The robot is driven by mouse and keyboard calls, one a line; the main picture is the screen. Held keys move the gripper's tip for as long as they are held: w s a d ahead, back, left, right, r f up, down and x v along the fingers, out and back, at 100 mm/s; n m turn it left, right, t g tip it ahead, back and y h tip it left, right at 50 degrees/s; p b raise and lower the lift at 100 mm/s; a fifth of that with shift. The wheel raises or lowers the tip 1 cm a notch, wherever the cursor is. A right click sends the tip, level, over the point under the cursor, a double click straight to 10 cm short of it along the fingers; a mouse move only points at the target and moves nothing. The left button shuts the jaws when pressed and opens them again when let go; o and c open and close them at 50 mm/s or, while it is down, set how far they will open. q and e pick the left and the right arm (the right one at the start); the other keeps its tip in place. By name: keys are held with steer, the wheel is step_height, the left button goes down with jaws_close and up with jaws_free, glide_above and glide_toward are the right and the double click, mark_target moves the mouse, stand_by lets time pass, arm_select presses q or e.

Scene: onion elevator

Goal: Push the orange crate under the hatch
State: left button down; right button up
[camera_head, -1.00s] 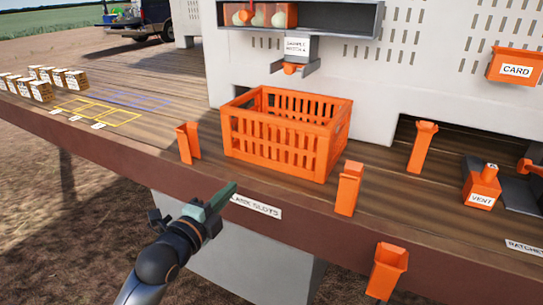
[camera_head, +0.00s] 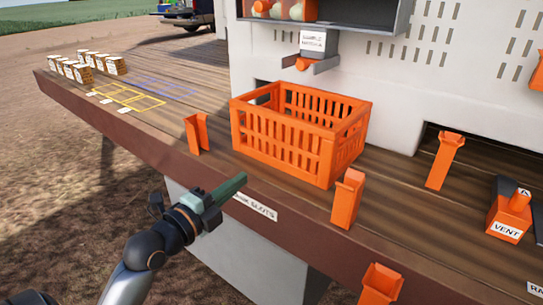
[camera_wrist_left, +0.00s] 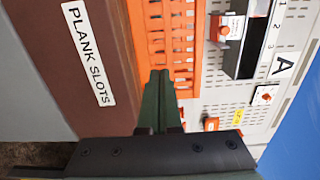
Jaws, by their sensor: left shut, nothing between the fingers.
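The orange slatted crate (camera_head: 285,138) stands upright and looks empty on the wooden deck in the head view, in front of the grey machine wall. The sample hatch (camera_head: 312,45), a small grey labelled chute with an orange part below, is on the wall above and behind the crate. My left gripper (camera_head: 236,184) is shut and empty, in front of the deck's front edge by the plank slots label, apart from the crate. In the left wrist view the shut fingers (camera_wrist_left: 158,98) point towards the crate's slats (camera_wrist_left: 168,45). My right gripper is not in view.
Orange posts stand at the deck's front edge, one left of the crate (camera_head: 197,133) and one to its right (camera_head: 347,198). Another orange post (camera_head: 445,160) and an orange vent block (camera_head: 509,217) stand further right. Several small boxes (camera_head: 75,70) sit at the far left by marked squares.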

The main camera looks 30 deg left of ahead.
mark_target(279, 152)
arm_select(q)
steer(key=w, duration=0.4)
steer(key=w+p, duration=0.1)
steer(key=w, duration=0.3)
steer(key=w+p, duration=0.1)
steer(key=w, duration=0.3)
steer(key=shift+d, duration=0.35)
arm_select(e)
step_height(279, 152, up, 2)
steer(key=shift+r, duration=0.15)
arm_select(q)
steer(key=shift+w, duration=0.15)
steer(key=shift+w+b, duration=0.3)
steer(key=shift+w, duration=1.45)
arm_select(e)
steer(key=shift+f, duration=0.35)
arm_select(q)
steer(key=shift+s, duration=0.15)
